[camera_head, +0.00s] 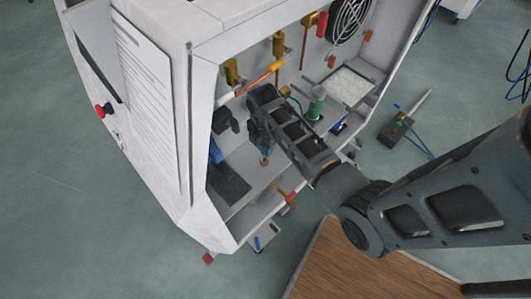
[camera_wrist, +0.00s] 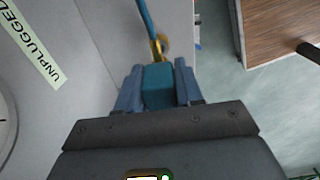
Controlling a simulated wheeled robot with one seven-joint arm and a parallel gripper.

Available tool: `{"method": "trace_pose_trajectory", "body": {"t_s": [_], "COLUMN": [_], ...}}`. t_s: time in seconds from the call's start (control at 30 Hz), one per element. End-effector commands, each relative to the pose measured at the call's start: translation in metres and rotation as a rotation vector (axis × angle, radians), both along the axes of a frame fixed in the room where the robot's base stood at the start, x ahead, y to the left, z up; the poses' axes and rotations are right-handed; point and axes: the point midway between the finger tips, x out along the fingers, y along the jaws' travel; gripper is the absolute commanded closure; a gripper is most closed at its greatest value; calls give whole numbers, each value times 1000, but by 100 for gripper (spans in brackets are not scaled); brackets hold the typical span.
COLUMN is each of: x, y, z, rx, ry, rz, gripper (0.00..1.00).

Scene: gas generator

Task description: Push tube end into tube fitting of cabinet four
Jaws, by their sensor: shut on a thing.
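My gripper (camera_wrist: 157,75) is shut on a teal block, which I take to be the tube end (camera_wrist: 158,88), between its two blue fingers. A brass piece (camera_wrist: 158,47) shows just beyond the fingertips, and a blue tube (camera_wrist: 146,18) runs up from it. I cannot tell whether the brass piece is joined to the block or only behind it. In the head view my gripper (camera_head: 262,146) is inside the open white cabinet (camera_head: 235,35), pointing down, with a small brass part (camera_head: 264,161) below it. No cabinet number is legible, and I cannot single out the tube fitting.
Brass valves (camera_head: 232,72), an orange pipe (camera_head: 262,80), a green cylinder (camera_head: 317,103) and a fan (camera_head: 348,20) crowd the cabinet. An UNPLUGGED label (camera_wrist: 35,47) lies at left. A wooden surface (camera_head: 345,270) stands in front. A grey box with hoses (camera_head: 396,130) is outside.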

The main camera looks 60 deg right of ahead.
Motion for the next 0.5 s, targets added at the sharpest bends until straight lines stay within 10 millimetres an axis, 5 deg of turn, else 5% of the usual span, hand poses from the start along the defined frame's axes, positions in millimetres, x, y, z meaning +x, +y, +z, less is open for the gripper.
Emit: {"method": "trace_pose_trajectory", "body": {"t_s": [0.5], "x": [0], "y": [0], "z": [15], "rx": [0], "ry": [0], "rz": [0], "gripper": [100]}}
